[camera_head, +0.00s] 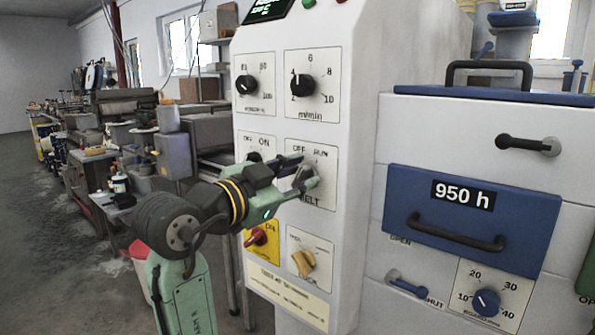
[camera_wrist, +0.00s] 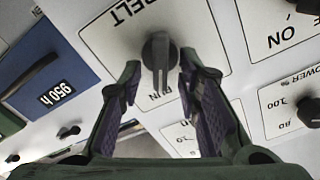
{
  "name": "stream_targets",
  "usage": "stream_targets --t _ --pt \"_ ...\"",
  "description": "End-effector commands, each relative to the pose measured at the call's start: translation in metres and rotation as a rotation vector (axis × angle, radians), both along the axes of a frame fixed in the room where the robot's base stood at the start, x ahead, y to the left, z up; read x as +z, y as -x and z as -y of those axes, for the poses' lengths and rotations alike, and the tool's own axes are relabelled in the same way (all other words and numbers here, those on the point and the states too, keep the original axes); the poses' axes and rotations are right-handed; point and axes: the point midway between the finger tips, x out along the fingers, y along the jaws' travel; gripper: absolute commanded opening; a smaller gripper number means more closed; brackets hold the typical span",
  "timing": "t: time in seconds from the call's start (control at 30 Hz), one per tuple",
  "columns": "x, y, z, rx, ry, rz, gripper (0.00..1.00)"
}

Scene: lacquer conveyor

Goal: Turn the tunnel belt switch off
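The belt switch is a dark grey knob (camera_wrist: 158,52) on a white plate (camera_wrist: 108,42) marked BELT, with OFF and RUN labels. In the wrist view, which is upside down, its pointer is toward RUN. My gripper (camera_head: 295,179) is in front of this plate on the white control cabinet (camera_head: 352,110). In the wrist view my gripper (camera_wrist: 160,75) is open, one finger on each side of the knob. I cannot tell whether either finger touches it. The OFF label is hidden by a finger in the wrist view but shows in the head view.
An OFF/ON switch plate (camera_head: 256,146) is left of the belt plate. Below are a red knob (camera_head: 256,237) on yellow and a tan knob (camera_head: 303,263). Two dials are above. A blue drawer (camera_head: 462,222) marked 950 h protrudes at right.

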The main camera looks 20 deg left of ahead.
Motion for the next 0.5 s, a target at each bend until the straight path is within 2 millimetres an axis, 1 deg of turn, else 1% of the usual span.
stream_targets --t 0.27,0.5 --pt "-0.0005 -0.0021 0.0004 0.001 0.001 -0.001 0.31" --pt "-0.0003 -0.0019 0.0003 0.001 0.001 0.0 0.16"
